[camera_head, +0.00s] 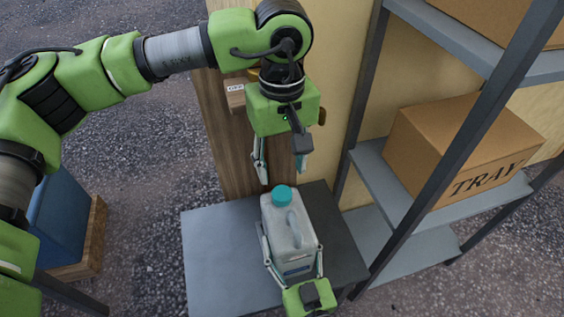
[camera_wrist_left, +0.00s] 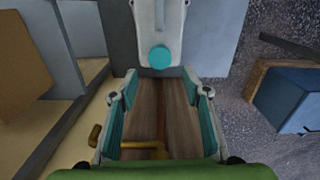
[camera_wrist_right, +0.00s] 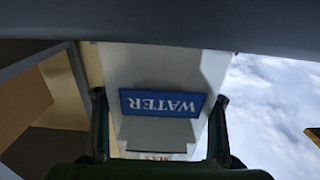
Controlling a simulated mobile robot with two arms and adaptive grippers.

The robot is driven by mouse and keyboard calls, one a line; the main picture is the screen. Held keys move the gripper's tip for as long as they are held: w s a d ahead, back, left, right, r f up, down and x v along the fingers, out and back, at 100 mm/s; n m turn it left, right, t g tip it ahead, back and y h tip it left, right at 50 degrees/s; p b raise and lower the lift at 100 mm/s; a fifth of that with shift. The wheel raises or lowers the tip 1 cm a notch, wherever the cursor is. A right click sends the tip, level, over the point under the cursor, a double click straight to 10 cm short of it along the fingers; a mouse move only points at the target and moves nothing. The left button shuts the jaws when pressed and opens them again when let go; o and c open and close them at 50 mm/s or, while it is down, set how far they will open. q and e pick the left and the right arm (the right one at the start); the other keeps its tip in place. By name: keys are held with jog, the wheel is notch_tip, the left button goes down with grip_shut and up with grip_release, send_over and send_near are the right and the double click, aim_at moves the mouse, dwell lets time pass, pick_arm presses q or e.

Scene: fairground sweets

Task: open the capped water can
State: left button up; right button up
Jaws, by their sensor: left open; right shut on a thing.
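The water can (camera_head: 285,225) is a pale grey jug with a moulded handle. My right gripper (camera_head: 292,262) is shut on the can's lower body, one finger on each side. The right wrist view shows its blue WATER label (camera_wrist_right: 161,103) upside down between the fingers. My left gripper (camera_head: 280,172) points down above the can, open and empty, with its fingertips a little above and behind the cap. In the left wrist view the cap (camera_wrist_left: 160,57) lies just beyond the fingertips.
A metal shelf (camera_head: 385,175) with a cardboard box marked TRAY (camera_head: 465,150) stands at the right. A wooden panel (camera_head: 225,150) rises behind the table. A blue box (camera_head: 62,215) is at the left.

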aim_at(282, 193)
pick_arm(q)
jog(key=m, duration=0.9)
jog(key=shift+m, duration=0.3)
jog(key=shift+f, duration=4)
